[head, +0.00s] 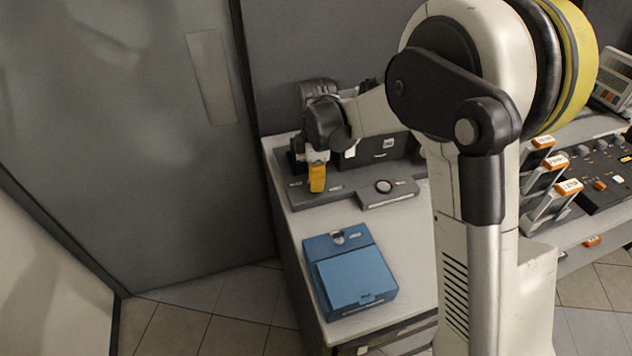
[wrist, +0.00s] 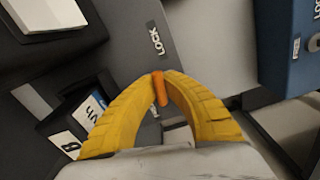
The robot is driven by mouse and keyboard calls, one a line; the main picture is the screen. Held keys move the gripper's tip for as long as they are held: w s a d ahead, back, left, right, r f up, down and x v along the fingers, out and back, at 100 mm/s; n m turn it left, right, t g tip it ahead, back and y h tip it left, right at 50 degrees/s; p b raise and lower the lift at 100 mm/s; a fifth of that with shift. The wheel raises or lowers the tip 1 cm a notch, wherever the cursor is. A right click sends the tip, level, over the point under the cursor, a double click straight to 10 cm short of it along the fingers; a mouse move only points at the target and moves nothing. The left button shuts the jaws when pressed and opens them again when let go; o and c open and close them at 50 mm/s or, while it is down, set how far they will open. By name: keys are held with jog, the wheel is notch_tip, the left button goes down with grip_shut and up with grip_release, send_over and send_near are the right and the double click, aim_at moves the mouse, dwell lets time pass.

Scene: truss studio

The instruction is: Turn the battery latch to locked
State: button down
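The battery latch (wrist: 160,88) is a small orange lever in the middle of the wrist view. It stands between the tips of my gripper's yellow fingers, which are closed around it. A grey plate (wrist: 172,50) printed LOCK lies just above the lever in that view. In the head view my gripper (head: 317,190) points down at the left part of the grey battery station (head: 340,195) on the desk. The latch is hidden there by the fingers. I cannot tell exactly which mark the lever points to.
A blue case (head: 355,275) lies on the desk in front of the station and also shows in the wrist view (wrist: 290,60). A raised block with a round dial (head: 384,186) is right of my gripper. Dark units with white labels (wrist: 75,125) stand close by the fingers.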

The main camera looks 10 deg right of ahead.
jog(key=m, duration=0.4)
jog(key=shift+p, duration=0.3)
jog(key=m, duration=0.7)
jog(key=shift+m+p, duration=0.3)
jog(key=shift+m, duration=2)
jog(key=c, duration=1.5)
grip_release()
